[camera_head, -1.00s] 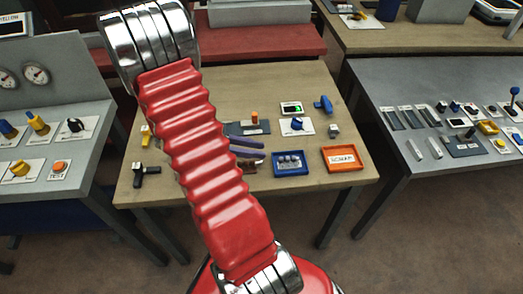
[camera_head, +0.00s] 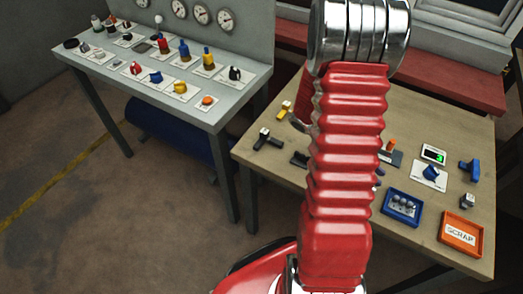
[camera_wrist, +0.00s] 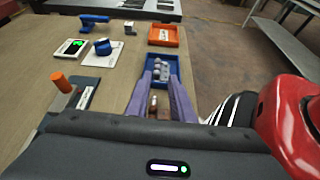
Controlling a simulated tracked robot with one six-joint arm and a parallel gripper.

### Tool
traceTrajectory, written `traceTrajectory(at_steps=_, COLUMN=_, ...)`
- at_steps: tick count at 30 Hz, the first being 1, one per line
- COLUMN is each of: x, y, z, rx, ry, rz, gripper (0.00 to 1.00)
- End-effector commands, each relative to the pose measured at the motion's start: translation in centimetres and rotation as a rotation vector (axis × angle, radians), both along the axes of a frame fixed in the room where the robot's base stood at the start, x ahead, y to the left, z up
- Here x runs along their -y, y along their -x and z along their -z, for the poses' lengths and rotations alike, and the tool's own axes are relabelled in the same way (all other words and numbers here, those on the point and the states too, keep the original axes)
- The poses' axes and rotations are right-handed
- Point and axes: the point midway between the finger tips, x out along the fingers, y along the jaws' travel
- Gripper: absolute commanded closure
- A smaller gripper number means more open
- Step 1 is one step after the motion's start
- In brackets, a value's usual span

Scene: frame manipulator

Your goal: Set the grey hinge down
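My gripper (camera_wrist: 162,92) shows in the wrist view with two purple fingers pointing forward and a clear gap between them. The blue tray with its silver balls shows through the gap at the fingertips. A small brown and pale object (camera_wrist: 157,110) shows lower in the gap; I cannot tell whether it touches the fingers. I cannot pick out a grey hinge for certain. A small grey block (camera_head: 467,201) stands at the right of the wooden table, apart from my gripper; it also shows in the wrist view (camera_wrist: 130,28). In the head view my red arm hides the gripper.
The blue tray (camera_head: 391,218) and orange scrap tray (camera_head: 443,237) stand on the wooden table (camera_head: 430,258). A blue knob (camera_head: 431,171), a small display (camera_head: 433,153) and a blue tool (camera_head: 470,171) stand behind them. A black-handled fitting (camera_head: 268,140) is left. A grey console (camera_head: 215,115) stands further left.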

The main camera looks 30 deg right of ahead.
Motion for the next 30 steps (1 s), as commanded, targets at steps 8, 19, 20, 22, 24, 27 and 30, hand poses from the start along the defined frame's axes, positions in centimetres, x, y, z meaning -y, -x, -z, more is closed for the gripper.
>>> traceTrajectory(at_steps=8, x=-4.3, y=-2.7, z=-3.0, rx=0.243, ry=0.028, rz=0.04, gripper=0.79)
traceTrajectory(at_steps=19, x=-11.3, y=-6.1, z=-6.6, rx=0.596, ry=0.013, rz=0.099, gripper=0.79)
traceTrajectory(at_steps=20, x=-11.9, y=-6.3, z=-6.8, rx=0.625, ry=0.009, rz=0.105, gripper=0.79)
traceTrajectory(at_steps=22, x=-13.3, y=-6.8, z=-7.5, rx=0.691, ry=-0.002, rz=0.117, gripper=0.79)
traceTrajectory(at_steps=24, x=-14.7, y=-7.4, z=-8.2, rx=0.759, ry=-0.016, rz=0.128, gripper=0.79)
traceTrajectory(at_steps=27, x=-16.8, y=-8.1, z=-9.1, rx=0.853, ry=-0.039, rz=0.148, gripper=0.79)
traceTrajectory(at_steps=30, x=-18.8, y=-8.7, z=-10.1, rx=0.947, ry=-0.068, rz=0.168, gripper=0.79)
